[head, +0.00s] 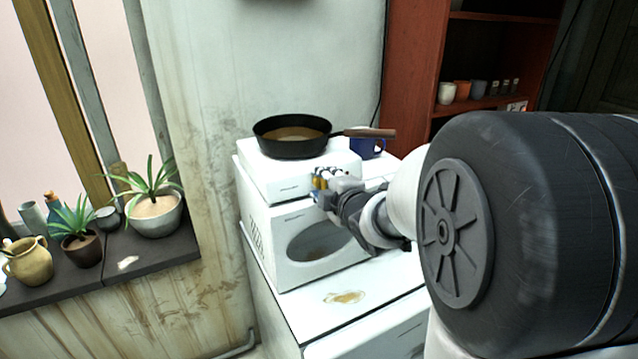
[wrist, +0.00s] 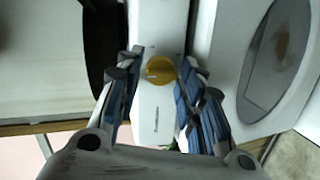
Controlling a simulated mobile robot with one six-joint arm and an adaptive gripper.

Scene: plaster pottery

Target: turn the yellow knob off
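The yellow knob (wrist: 159,70) is round and sits on the white front of a small stove unit (head: 270,181). In the wrist view it lies between the two blue-padded fingers of my gripper (wrist: 158,74), with a small gap on each side. The fingers are spread, so my gripper is open around the knob and not closed on it. In the head view my gripper (head: 326,186) is at the stove's front face, and only a small yellow patch shows among the fingers. The knob's pointer direction is hard to make out.
A black pan (head: 291,148) with a brown handle sits on the stove, with a blue mug (head: 366,146) behind. A white oven (head: 290,226) with an oval window is below, on a larger white appliance (head: 384,307). Potted plants stand on the left sill (head: 150,252).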

